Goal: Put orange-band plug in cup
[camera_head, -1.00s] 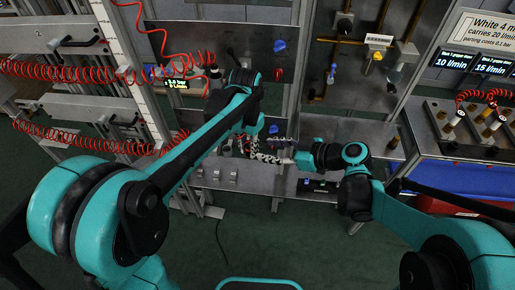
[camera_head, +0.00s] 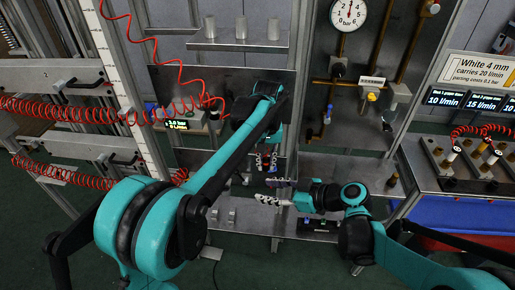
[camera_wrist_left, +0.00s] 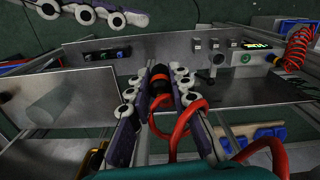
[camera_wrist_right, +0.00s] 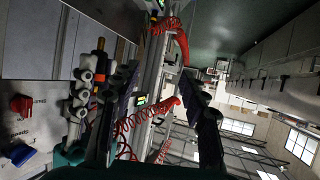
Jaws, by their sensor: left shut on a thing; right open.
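My left gripper (camera_head: 266,163) is in front of the grey wall panel. In the left wrist view its white-dotted fingers (camera_wrist_left: 156,100) are shut on a dark plug (camera_wrist_left: 160,82) with a red-orange ring. A red hose (camera_wrist_left: 185,122) loops close by it. My right gripper (camera_head: 276,192) is open, below and close to the left one. In the right wrist view its fingers (camera_wrist_right: 150,105) are wide apart with nothing between them.
The cup shelf (camera_head: 238,43) juts out above the panel, higher than my left gripper. Coiled red hoses (camera_head: 100,113) hang at the left. A gauge (camera_head: 348,14) and brass pipes stand right of the shelf. A rack with plugs (camera_head: 475,160) is at the far right.

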